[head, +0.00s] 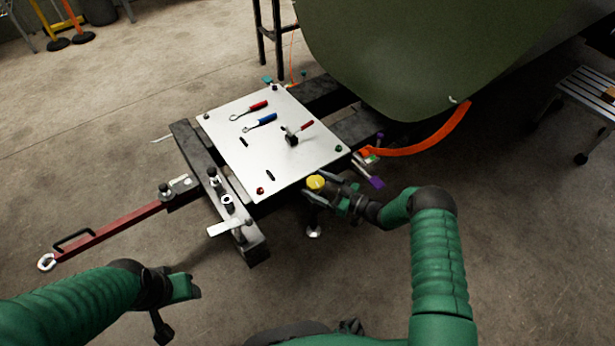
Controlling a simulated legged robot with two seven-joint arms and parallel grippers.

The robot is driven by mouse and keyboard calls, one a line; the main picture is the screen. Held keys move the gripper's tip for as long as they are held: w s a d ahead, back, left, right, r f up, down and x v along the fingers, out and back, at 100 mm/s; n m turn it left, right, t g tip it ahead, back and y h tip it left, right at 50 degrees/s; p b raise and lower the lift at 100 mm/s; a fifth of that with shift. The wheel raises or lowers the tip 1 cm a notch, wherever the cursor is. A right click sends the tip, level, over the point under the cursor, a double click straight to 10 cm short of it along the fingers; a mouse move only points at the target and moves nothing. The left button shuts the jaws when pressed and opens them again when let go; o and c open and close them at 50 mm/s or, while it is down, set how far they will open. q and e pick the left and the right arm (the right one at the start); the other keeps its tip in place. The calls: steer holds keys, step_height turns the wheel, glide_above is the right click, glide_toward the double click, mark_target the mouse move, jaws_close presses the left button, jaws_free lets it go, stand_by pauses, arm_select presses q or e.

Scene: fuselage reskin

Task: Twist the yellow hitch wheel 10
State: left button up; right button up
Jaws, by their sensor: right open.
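The yellow hitch wheel (316,182) is a small round disc at the front right corner of the white panel, on top of a jack-like post whose foot shows on the floor below. My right gripper (322,188) is open at the wheel, with its fingers around or beside it; I cannot tell whether they touch it. My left gripper (178,312) is at the lower left, away from the wheel, above the floor. Its fingers are dark and small, and its opening is unclear.
The white panel (240,160) carries a red-handled wrench (257,106), a blue-handled wrench (262,122) and a small hammer-like tool (292,138). A red tow bar (115,228) reaches left. The green fuselage (420,60) overhangs at the back right, with an orange strip (430,140) below. The front floor is clear.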

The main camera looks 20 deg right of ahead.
steer(key=p+v, duration=0.4)
steer(key=v, duration=0.9)
